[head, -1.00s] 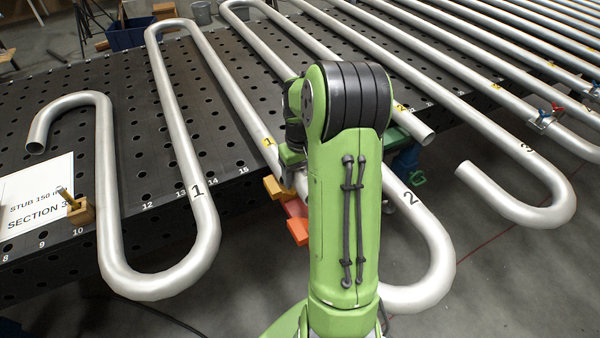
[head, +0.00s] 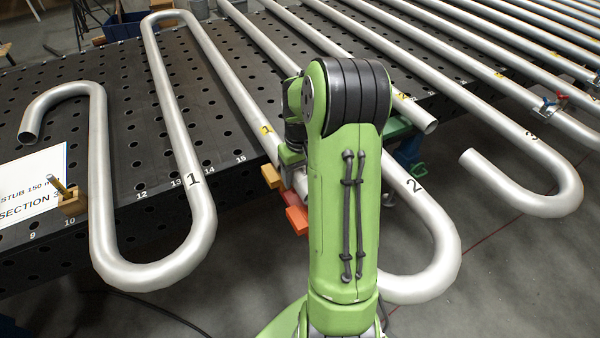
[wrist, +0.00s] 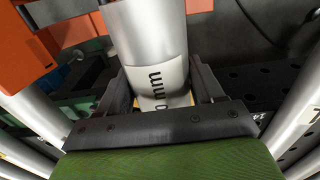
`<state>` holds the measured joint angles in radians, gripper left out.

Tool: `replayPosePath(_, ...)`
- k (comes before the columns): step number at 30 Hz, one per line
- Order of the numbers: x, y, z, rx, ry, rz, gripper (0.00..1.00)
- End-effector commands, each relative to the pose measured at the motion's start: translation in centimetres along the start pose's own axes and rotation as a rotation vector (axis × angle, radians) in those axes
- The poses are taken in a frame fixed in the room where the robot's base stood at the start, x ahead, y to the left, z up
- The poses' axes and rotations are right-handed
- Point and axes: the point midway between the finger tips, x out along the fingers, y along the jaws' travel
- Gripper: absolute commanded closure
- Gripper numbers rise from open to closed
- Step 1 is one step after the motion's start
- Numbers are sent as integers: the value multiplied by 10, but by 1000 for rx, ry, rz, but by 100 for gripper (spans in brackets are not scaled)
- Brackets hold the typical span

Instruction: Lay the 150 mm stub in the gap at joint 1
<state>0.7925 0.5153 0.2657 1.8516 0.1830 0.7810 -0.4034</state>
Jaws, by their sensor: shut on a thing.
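In the wrist view, my gripper (wrist: 158,90) is shut on the stub (wrist: 148,40), a grey metal tube with a white label ending in "mm". The tube runs up the picture between the two dark fingers; its far end is cut off. In the head view my arm hides the fingers and the stub. A yellow tag "1" (head: 266,129) marks the pipe just left of my arm. The gap at joint 1 is not visible, and I cannot tell how near the stub is to it.
Orange blocks (wrist: 72,42) stand close beside the stub; orange and yellow blocks (head: 297,218) show by my arm. The numbered serpentine pipe (head: 165,100) lies on the perforated black table (head: 125,130).

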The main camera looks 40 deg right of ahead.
Motion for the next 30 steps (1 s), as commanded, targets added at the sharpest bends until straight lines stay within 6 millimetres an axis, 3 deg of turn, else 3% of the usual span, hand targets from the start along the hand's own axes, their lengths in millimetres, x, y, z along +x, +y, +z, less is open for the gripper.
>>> replayPosePath(21,27,0,0,-1,0,0,82)
replayPosePath(30,27,0,0,-1,1,0,82)
